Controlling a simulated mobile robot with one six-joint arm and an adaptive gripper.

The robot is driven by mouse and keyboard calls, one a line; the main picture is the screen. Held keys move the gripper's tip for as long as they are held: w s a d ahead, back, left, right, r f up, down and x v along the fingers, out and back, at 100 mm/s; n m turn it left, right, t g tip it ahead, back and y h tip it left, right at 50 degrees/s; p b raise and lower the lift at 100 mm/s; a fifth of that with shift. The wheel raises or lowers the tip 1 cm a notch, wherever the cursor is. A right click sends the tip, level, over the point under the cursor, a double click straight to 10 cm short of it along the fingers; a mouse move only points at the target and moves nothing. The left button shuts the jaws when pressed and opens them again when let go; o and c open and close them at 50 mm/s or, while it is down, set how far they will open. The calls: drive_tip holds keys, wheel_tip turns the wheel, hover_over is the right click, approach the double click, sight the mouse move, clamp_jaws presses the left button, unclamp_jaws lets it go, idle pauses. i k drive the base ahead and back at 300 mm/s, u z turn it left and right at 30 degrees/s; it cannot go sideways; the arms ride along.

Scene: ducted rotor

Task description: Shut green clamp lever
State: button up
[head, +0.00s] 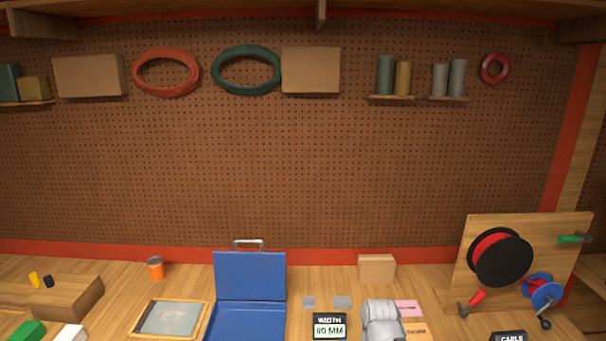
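The green clamp lever (572,239) is at the far right in the head view, near the upper right edge of an upright wooden board (545,225). Its green grip lies roughly level, with a grey end to the right. It is small here, and I cannot tell whether the clamp is open or shut. A black reel with a red face (500,257) is mounted on the same board, left of the lever. My gripper cannot be made out in this view.
Below the lever are a blue crank wheel (544,290) and a red-handled lever (474,302). An open blue case (250,278), a width display (329,326) and a cardboard box (377,268) stand on the bench. Wooden blocks and a framed panel (170,318) are at left.

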sight(572, 239)
drive_tip(key=z, duration=1.5)
drive_tip(key=k, duration=0.65)
drive_tip(key=z, duration=0.05)
drive_tip(key=i, duration=0.4)
drive_tip(key=z, duration=0.2)
